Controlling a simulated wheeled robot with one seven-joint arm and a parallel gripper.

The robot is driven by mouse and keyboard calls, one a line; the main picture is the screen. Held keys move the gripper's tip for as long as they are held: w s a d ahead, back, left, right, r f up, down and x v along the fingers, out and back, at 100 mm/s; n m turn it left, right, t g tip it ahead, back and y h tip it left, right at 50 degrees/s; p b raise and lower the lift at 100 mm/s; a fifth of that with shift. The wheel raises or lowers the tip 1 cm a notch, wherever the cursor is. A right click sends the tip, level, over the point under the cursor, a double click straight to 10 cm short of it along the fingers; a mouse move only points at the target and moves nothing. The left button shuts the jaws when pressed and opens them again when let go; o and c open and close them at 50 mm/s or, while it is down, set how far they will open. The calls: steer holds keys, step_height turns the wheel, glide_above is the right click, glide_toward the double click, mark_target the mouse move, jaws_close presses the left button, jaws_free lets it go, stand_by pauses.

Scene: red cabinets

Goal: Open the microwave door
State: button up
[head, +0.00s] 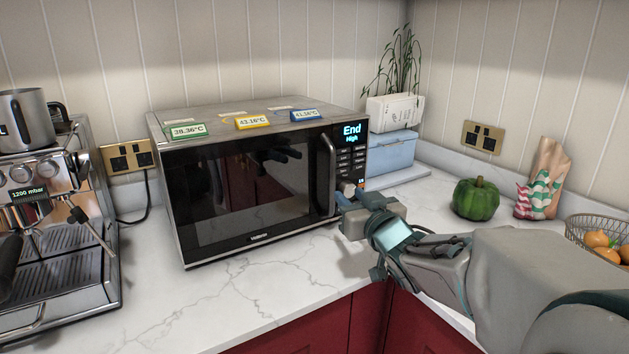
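The microwave (255,185) stands on the white marbled counter, with a black glass front and a silver body. Its door (250,195) looks closed against the body. The dark vertical door handle (328,175) is at the door's right edge, left of the control panel (351,160), whose display reads "End High". My gripper (345,195) is in front of the lower right of the microwave, close to the lower end of the handle. I cannot tell whether it touches the handle. The fingers are small and partly hidden by the wrist, so their opening is unclear.
A coffee machine (55,235) stands at the left. Three small temperature tags (254,122) sit on the microwave. A blue box (392,152), a green pepper (475,199), a paper bag (543,180) and a fruit basket (600,235) are to the right. The counter before the microwave is clear.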

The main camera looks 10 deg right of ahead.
mark_target(333, 180)
steer(key=w, duration=0.3)
steer(key=w+a, duration=0.1)
steer(key=w, duration=0.3)
steer(key=w+a, duration=0.1)
steer(key=w, duration=0.2)
steer(key=shift+w, duration=0.2)
jaws_close()
